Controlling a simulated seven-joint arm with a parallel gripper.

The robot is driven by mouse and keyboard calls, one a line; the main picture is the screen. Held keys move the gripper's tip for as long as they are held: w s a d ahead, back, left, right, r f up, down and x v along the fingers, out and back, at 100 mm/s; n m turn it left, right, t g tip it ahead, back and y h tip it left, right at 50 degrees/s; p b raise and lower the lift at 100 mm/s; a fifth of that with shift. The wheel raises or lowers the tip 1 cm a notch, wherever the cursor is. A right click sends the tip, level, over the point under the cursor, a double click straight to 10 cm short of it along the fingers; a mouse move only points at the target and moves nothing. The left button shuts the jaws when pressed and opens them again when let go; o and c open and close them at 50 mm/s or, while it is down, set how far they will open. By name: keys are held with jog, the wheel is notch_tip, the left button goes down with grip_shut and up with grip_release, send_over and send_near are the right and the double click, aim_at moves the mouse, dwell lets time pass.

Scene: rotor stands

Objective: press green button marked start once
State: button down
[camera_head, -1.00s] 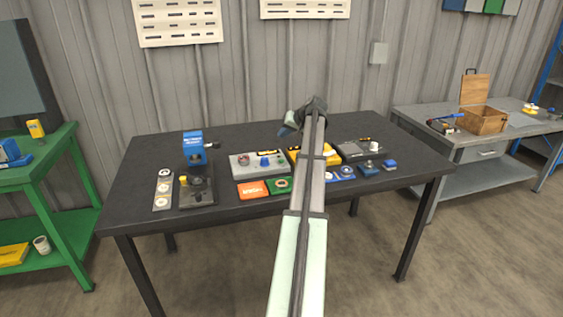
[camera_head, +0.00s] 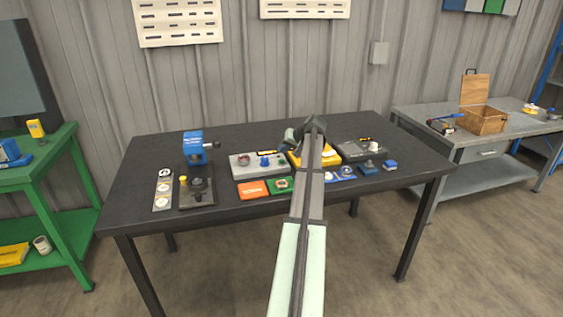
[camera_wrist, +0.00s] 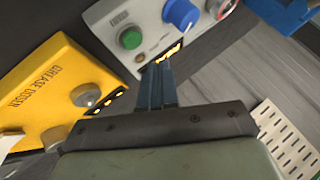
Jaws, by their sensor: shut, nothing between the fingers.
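The grey control box (camera_head: 249,172) sits on the dark table; it also shows at the top of the wrist view (camera_wrist: 152,58). In the wrist view the round green button (camera_wrist: 130,38) is at the box's left end, beside a small label too small to read surely. A blue knob (camera_wrist: 181,14) and a red control (camera_wrist: 222,6) are further right on it. My gripper (camera_wrist: 157,68) is shut and empty. Its tips overlap the box edge by a lit display, below and right of the green button in the picture. Whether they touch the box cannot be told.
A yellow box marked "GREASE" (camera_wrist: 50,95) stands close beside the grey box. Orange (camera_head: 252,189) and green (camera_head: 279,184) pieces lie in front of the grey box. A blue-topped device (camera_head: 194,148) stands to the left. The table's back is mostly clear.

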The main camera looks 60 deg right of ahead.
jog(key=shift+f, duration=0.9)
